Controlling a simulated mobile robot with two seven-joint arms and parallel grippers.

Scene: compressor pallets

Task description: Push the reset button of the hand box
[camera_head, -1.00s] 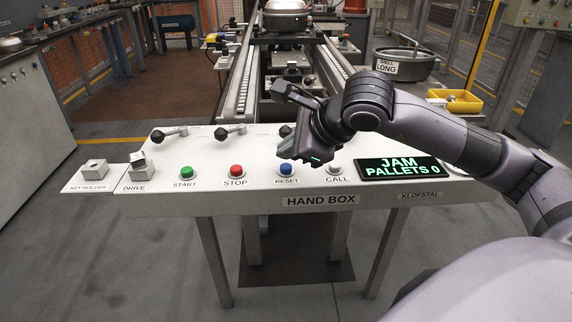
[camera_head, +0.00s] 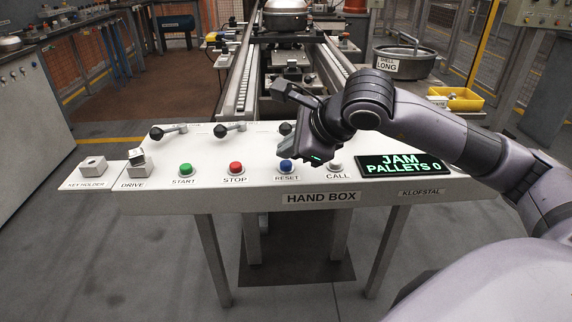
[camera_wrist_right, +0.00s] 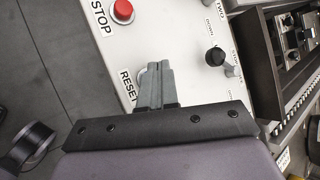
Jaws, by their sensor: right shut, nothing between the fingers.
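The hand box (camera_head: 230,200) is a white slanted panel on legs, in front of me in the head view. Its blue reset button (camera_head: 286,166) stands above the RESET label, between the red stop button (camera_head: 235,168) and the pale call button (camera_head: 335,164). My right gripper (camera_head: 290,153) is shut and empty, just above and beyond the reset button. In the right wrist view the shut fingers (camera_wrist_right: 157,72) point at the panel beside the RESET label (camera_wrist_right: 128,85) and hide the blue button. I cannot tell whether they touch it. My left gripper is not in view.
The green start button (camera_head: 186,169) and several black-knobbed levers (camera_head: 230,128) are on the same panel. A display (camera_head: 402,166) reads JAM PALLETS 0. A conveyor (camera_head: 245,85) runs away behind the panel. A yellow bin (camera_head: 455,98) stands back right.

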